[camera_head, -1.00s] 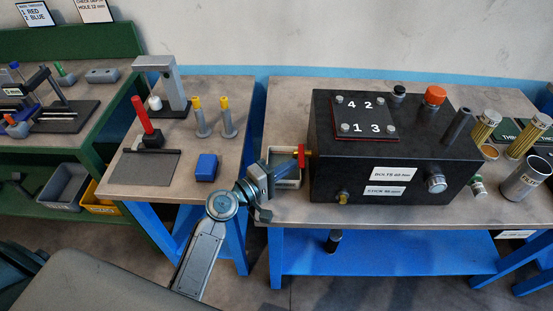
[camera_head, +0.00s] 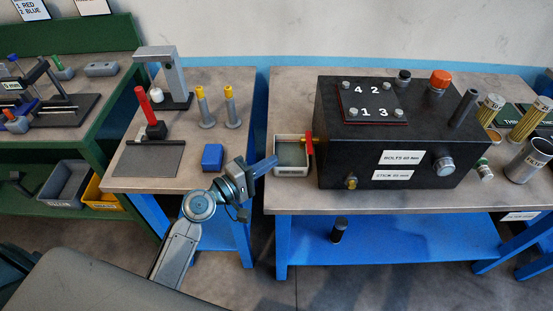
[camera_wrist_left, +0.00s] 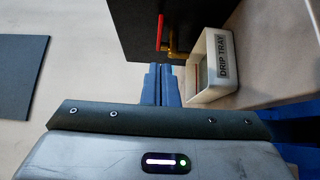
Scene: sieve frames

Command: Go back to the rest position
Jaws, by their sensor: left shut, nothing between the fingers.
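My left gripper (camera_head: 262,166) is over the gap between the two blue-legged tables, just left of the drip tray (camera_head: 279,165). In the left wrist view its two blue fingers (camera_wrist_left: 161,84) are together with nothing between them. The red-handled valve (camera_head: 309,142) on the left side of the black box (camera_head: 388,160) is apart from the fingers. In the left wrist view the red handle (camera_wrist_left: 160,32) and the drip tray (camera_wrist_left: 228,72) lie beyond the fingertips. My right gripper is not in view.
A blue block (camera_head: 212,157), two yellow-topped pegs (camera_head: 231,108) and a grey stand (camera_head: 172,78) are on the left table. Metal cylinders (camera_head: 530,160) stand right of the box. A green bench with bins (camera_head: 66,182) is at far left.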

